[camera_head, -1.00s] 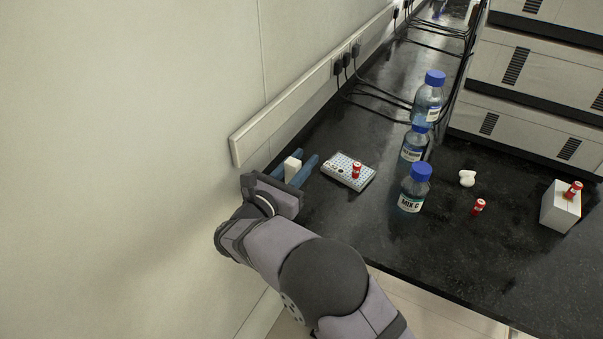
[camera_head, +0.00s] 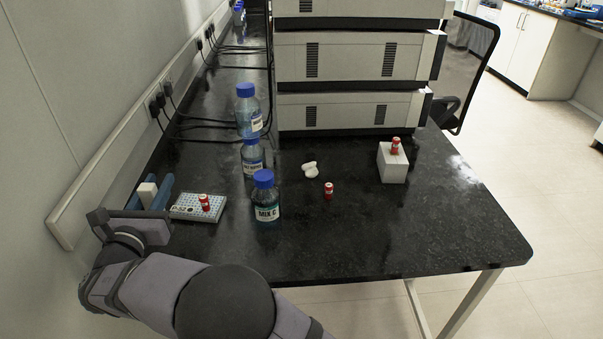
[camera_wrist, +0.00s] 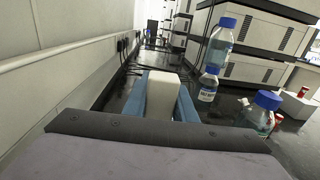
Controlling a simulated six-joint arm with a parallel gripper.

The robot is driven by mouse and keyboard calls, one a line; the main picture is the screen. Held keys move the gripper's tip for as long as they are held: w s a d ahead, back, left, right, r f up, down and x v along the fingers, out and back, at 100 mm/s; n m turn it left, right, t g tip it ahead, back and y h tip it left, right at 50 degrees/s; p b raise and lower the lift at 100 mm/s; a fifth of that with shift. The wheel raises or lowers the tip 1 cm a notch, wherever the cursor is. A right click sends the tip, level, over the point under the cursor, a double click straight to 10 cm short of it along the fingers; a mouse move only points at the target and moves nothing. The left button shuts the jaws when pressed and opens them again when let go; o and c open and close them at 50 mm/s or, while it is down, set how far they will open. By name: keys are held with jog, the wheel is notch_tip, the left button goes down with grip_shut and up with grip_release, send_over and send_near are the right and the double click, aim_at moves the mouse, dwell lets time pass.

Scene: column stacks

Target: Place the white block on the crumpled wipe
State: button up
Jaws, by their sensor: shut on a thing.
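The white block (camera_head: 147,193) is between the blue fingers of my gripper (camera_head: 152,186), which is shut on it at the left of the bench by the wall. In the wrist view the block (camera_wrist: 160,97) stands up between the fingers (camera_wrist: 162,88). The crumpled wipe (camera_head: 309,170) is a small white lump on the black bench, right of the bottles and well to the right of my gripper. Nothing lies on it.
Blue-capped bottles (camera_head: 265,203) stand in a row between my gripper and the wipe. A pale rack (camera_head: 185,208) with a red vial (camera_head: 205,202) is beside my gripper. Another red vial (camera_head: 328,190) stands near the wipe. A white box (camera_head: 392,167) carries a red vial. Stacked instruments (camera_head: 345,60) stand behind.

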jog(key=w+d+r+b, duration=0.1)
jog(key=w+d+b, duration=1)
jog(key=d, duration=0.1)
jog(key=w+d+r+b, duration=0.2)
jog(key=d+r+b, duration=0.15)
jog(key=d, duration=0.25)
jog(key=w+d+r+b, duration=0.1)
jog(key=d+r+b, duration=0.25)
jog(key=d, duration=0.35)
jog(key=w+d+f+y+p, duration=0.1)
jog(key=w+d+f+p, duration=0.1)
jog(key=w+d, duration=0.7)
jog(key=shift+d+f+n, duration=0.4)
jog(key=shift+d+f, duration=0.1)
jog(key=shift+f, duration=0.1)
jog(key=shift+f, duration=0.1)
notch_tip(320, 180, down, 6)
jog(key=b, duration=0.5)
jog(key=shift+f, duration=0.15)
jog(key=shift+f+b, duration=1.65)
jog(key=shift+f, duration=0.1)
